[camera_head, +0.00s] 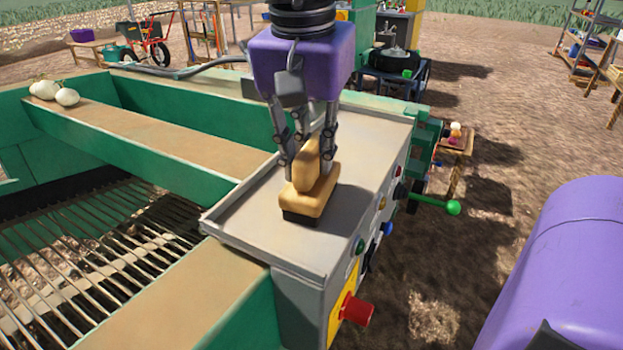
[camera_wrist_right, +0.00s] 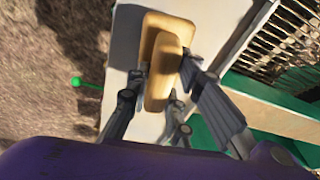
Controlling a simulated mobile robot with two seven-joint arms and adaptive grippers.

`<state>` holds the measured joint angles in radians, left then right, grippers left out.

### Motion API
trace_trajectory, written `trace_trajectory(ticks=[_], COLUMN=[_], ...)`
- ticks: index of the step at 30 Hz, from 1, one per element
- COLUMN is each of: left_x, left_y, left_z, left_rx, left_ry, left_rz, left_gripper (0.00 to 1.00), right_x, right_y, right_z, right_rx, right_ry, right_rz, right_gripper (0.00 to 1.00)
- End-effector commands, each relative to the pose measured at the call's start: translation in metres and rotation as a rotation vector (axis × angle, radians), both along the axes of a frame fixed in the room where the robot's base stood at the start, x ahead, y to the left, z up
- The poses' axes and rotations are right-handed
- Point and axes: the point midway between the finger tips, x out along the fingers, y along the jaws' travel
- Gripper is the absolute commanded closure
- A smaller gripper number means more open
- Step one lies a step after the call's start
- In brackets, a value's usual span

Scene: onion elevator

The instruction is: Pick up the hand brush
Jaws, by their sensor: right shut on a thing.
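The hand brush (camera_head: 312,196) has a pale wooden body with a raised grip and dark bristles underneath. It sits on the grey metal top (camera_head: 258,222) of the control box, bristles down. My right gripper (camera_head: 307,165) comes from above, with its fingers shut on the brush's raised grip. In the right wrist view the brush (camera_wrist_right: 165,45) lies between the fingers (camera_wrist_right: 160,90). Whether the bristles touch the metal top cannot be told for sure. My left gripper is not in view.
The control box has a red button (camera_head: 357,310) and a green-knobbed lever (camera_head: 453,207) on its side. The green elevator frame with metal bars (camera_head: 120,255) lies left. White onions (camera_head: 67,97) rest on its far ledge.

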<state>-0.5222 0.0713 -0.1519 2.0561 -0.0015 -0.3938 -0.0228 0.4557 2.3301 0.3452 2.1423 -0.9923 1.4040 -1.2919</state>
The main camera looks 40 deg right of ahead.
Motion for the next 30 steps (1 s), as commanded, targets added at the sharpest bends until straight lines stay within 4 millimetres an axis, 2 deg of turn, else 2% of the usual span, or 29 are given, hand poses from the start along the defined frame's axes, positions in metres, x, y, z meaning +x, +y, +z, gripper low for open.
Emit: trace_trajectory(ticks=[11, 17, 20, 30], left_x=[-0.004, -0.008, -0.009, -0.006], left_y=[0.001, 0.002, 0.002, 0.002], left_z=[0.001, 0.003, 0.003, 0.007], left_rx=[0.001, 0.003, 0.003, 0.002], left_ry=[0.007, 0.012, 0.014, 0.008], left_rz=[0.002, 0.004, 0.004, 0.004], left_gripper=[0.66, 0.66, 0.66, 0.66], right_x=[0.000, 0.001, 0.001, 0.001], right_y=[0.000, 0.000, 0.000, 0.000], right_z=[0.002, 0.018, 0.038, 0.133], right_rx=[0.000, -0.001, 0.000, 0.001], right_ry=[-0.001, -0.005, -0.006, -0.006], right_rz=[0.000, 0.000, 0.000, -0.002], right_gripper=[1.00, 1.00, 1.00, 1.00])
